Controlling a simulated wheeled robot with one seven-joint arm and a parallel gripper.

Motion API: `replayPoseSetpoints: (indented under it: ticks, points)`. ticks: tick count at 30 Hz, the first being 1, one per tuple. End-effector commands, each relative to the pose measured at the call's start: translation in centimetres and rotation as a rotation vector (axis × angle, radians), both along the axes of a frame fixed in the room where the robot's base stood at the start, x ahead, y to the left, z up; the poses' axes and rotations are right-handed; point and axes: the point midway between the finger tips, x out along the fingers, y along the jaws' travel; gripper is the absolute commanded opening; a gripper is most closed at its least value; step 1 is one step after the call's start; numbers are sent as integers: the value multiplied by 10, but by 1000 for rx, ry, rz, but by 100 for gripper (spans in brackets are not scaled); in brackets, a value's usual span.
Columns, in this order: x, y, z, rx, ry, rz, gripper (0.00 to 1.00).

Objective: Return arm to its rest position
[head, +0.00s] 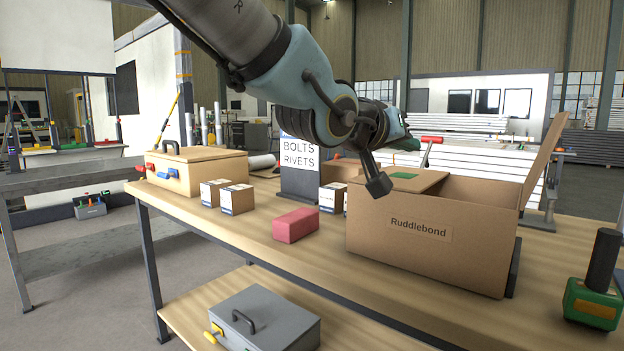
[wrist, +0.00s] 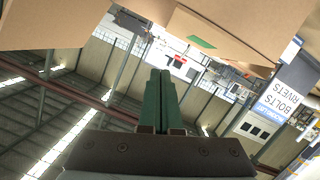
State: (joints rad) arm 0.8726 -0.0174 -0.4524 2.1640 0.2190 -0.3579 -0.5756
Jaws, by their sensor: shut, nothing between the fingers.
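My gripper (head: 408,144) is raised above the workbench in the head view, behind my wrist and partly hidden by it. Its green fingers also show in the wrist view (wrist: 158,76), pressed together with nothing between them. My arm reaches in from the top of the head view and bends above the open cardboard box (head: 430,212) marked "Ruddlebond". That box also shows along the top of the wrist view (wrist: 245,25). The gripper looks apart from the box.
On the workbench (head: 300,258) are a red block (head: 295,225), small cartons (head: 237,199), a wooden toolbox (head: 200,172), a "Bolts Rivets" sign (head: 299,170) and a green-based tool (head: 594,300). A grey metal case (head: 265,320) sits on the lower shelf.

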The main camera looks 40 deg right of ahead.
Motion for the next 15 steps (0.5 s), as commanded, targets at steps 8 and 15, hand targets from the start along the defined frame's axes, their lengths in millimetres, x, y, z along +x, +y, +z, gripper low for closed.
replayPoseSetpoints:
  ticks: [8,15]
  points:
    - [20,8,-11,31,-3,37,0]
    - [129,79,-78,247,7,262,0]
